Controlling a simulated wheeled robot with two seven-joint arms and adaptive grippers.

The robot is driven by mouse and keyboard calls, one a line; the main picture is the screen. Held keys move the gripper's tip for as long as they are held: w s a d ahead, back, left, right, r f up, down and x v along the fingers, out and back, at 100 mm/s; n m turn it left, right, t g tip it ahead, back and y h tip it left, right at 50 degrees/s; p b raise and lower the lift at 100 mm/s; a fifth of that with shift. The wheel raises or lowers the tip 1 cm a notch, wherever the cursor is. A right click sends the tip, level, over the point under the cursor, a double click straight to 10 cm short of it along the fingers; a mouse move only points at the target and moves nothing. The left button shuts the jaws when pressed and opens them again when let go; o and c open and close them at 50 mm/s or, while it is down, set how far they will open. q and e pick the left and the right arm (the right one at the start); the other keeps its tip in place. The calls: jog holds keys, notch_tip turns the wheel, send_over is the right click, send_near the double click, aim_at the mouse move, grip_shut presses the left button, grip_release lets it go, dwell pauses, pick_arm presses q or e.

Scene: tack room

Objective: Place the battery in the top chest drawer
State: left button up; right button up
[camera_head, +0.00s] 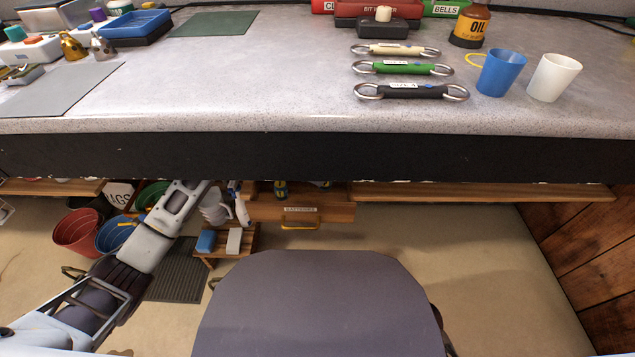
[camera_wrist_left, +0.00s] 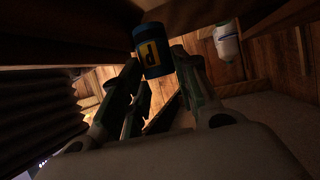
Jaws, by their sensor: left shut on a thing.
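In the left wrist view, a dark blue battery (camera_wrist_left: 152,32) with a yellow label sits between the two fingertips of my left gripper (camera_wrist_left: 160,68), which is shut on it. A wooden chest drawer (camera_head: 265,210) with a label and a yellow handle (camera_head: 299,226) stands pulled out below the counter edge. Small blue-and-yellow things (camera_head: 280,188) show at its back, partly cut off by the counter. My right gripper is not in view.
The counter (camera_head: 250,85) overhangs the drawer. White spray bottles (camera_head: 214,207) stand left of it, above a low wooden step (camera_head: 220,255) with a blue and a pale block. Red (camera_head: 77,231) and blue (camera_head: 115,234) buckets are further left. Floor right of the drawer is clear.

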pick_arm(q)
jog(key=shift+f+b, duration=1.05)
jog(key=shift+f, duration=1.45)
jog(key=shift+f, duration=0.15)
jog(key=o, duration=1.1)
jog(key=shift+o, duration=0.2)
